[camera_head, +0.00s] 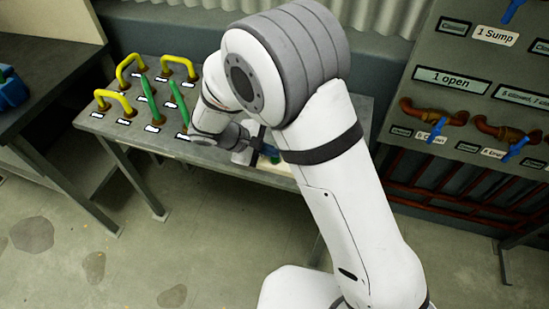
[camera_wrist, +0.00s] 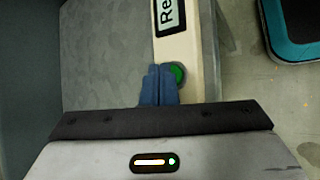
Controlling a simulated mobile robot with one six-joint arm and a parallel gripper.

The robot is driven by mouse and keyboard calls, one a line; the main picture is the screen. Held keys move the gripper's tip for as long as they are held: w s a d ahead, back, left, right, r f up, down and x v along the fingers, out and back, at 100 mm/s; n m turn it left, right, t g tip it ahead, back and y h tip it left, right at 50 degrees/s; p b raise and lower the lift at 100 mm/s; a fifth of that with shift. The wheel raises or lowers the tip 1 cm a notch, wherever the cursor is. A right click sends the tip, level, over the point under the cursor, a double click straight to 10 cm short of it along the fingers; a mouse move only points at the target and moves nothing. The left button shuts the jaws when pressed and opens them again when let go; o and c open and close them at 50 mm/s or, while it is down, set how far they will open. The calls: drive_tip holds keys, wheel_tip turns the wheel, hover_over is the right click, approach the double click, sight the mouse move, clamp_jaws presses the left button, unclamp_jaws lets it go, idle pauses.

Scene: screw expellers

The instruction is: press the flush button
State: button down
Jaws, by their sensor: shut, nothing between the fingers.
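A round green button (camera_wrist: 179,73) sits on a cream strip or box (camera_wrist: 177,48) in the wrist view. A label starting with "Re" (camera_wrist: 169,15) is beside it; the rest is cut off, and I see no word "flush". My gripper (camera_wrist: 158,72) has its blue fingers together and empty. Their tips are at the left edge of the button and partly cover it; I cannot tell whether they touch it.
The grey table (camera_head: 225,166) holds several yellow handles (camera_head: 114,103) and green levers (camera_head: 149,97) left of my arm. A panel (camera_head: 452,80) with brown pipes and blue valve handles stands at the right. A dark bench (camera_head: 45,70) is at the far left. Floor in front is clear.

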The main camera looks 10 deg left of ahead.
sight(271, 159)
drive_tip(key=shift+f+b, duration=0.4)
drive_tip(key=shift+f, duration=0.05)
idle(0.6)
drive_tip(key=shift+r, duration=0.15)
drive_tip(key=shift+r+p, duration=0.5)
drive_tip(key=shift+r, duration=0.25)
drive_tip(key=shift+r+p, duration=1.6)
drive_tip(key=shift+r, duration=0.95)
